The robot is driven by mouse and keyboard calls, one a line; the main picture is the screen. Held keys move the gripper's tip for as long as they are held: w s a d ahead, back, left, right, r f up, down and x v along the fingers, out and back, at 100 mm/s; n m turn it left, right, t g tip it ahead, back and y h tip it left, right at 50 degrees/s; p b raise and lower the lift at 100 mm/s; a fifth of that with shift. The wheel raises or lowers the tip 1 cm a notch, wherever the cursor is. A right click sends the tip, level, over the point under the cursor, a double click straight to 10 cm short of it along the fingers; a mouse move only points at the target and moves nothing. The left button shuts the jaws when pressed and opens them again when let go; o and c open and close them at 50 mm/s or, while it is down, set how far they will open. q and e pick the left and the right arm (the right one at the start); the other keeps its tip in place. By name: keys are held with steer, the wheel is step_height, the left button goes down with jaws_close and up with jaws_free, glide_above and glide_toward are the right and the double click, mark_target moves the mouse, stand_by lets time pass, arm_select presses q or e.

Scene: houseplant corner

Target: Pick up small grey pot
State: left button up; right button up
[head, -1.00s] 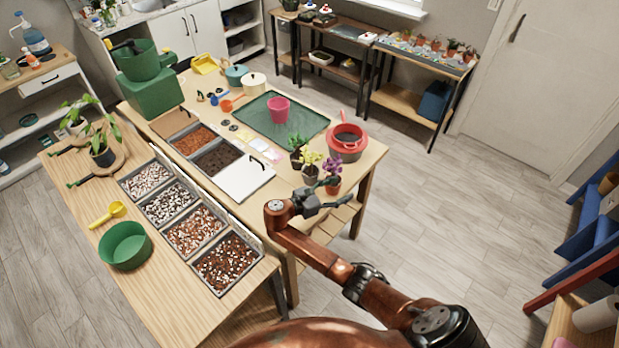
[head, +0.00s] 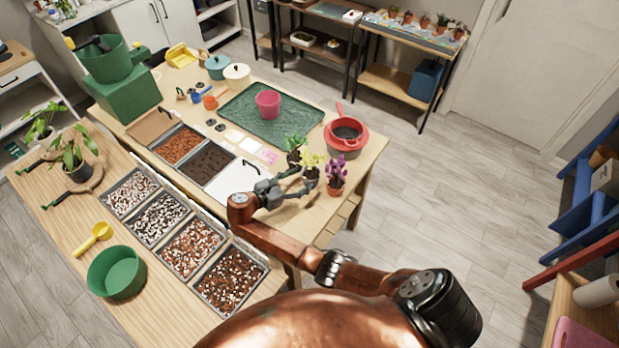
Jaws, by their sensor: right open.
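The small grey pot (head: 311,173) holds a yellow-flowered plant and stands upright near the front right edge of the potting table. It stands between a dark pot with a green leafy plant (head: 294,150) and a terracotta pot with purple flowers (head: 336,182). My right gripper (head: 305,180) is open, with its fingers at the left side of the grey pot. The fingers partly hide the pot's lower part. I cannot tell whether they touch it. My left gripper is out of view.
A red pot (head: 345,142) stands behind the purple flowers. A pink pot (head: 268,103) stands on the green mat (head: 238,115). Trays of soil mix (head: 230,281) and a green bowl (head: 117,272) lie on the nearer table.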

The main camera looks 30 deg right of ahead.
mark_target(309, 175)
steer(key=shift+w+d+f, duration=0.2)
steer(key=shift+d, duration=0.45)
steer(key=x, duration=0.4)
steer(key=shift+w+d+r, duration=0.1)
steer(key=shift+d, duration=0.2)
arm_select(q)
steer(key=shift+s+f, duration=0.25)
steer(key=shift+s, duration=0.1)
arm_select(e)
steer(key=c, duration=0.7)
